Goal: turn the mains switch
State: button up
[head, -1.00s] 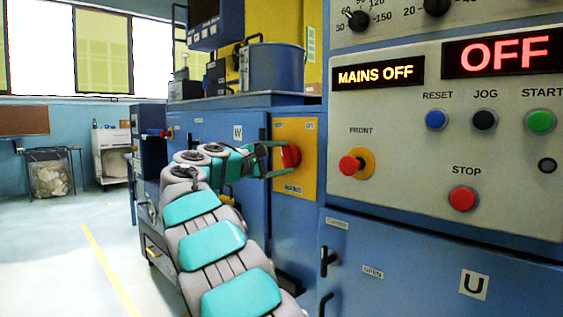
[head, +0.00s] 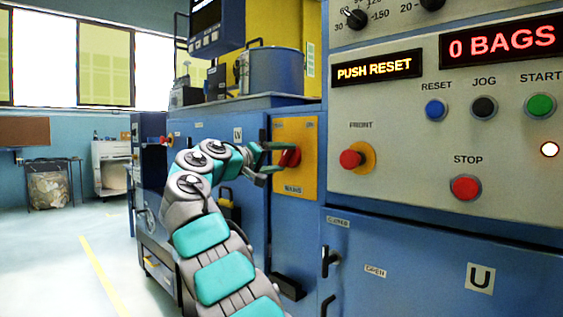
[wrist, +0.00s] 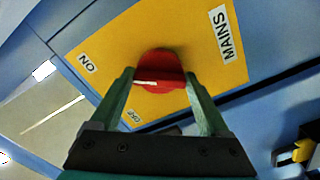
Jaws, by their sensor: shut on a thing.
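The mains switch is a red rotary knob (head: 291,157) on a yellow plate (head: 294,128) on the blue cabinet. In the wrist view the red knob (wrist: 160,66) sits between my two green fingers, with the ON label at the left, OFF below and MAINS at the right. My gripper (head: 279,157) is shut on the knob, and it also shows in the wrist view (wrist: 160,84). The fingers hide part of the knob's sides. The amber display (head: 376,68) reads PUSH RESET and the red display (head: 502,42) reads 0 BAGS.
The grey control panel to the right carries a blue RESET button (head: 437,109), a green START button (head: 540,106), a red STOP button (head: 465,188) and a lit white lamp (head: 549,149). A blue pot (head: 275,70) stands above the cabinet. Open floor lies at the left.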

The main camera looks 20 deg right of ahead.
jog(key=shift+d+f+m, duration=0.1)
jog(key=shift+f+m, duration=0.15)
jog(key=shift+m, duration=0.85)
jog(key=shift+r, duration=0.1)
jog(key=o, duration=1.2)
jog(key=v, duration=0.7)
jog(key=shift+s+a+r+b, duration=0.1)
jog(key=shift+a+b, duration=0.25)
jog(key=shift+a, duration=0.05)
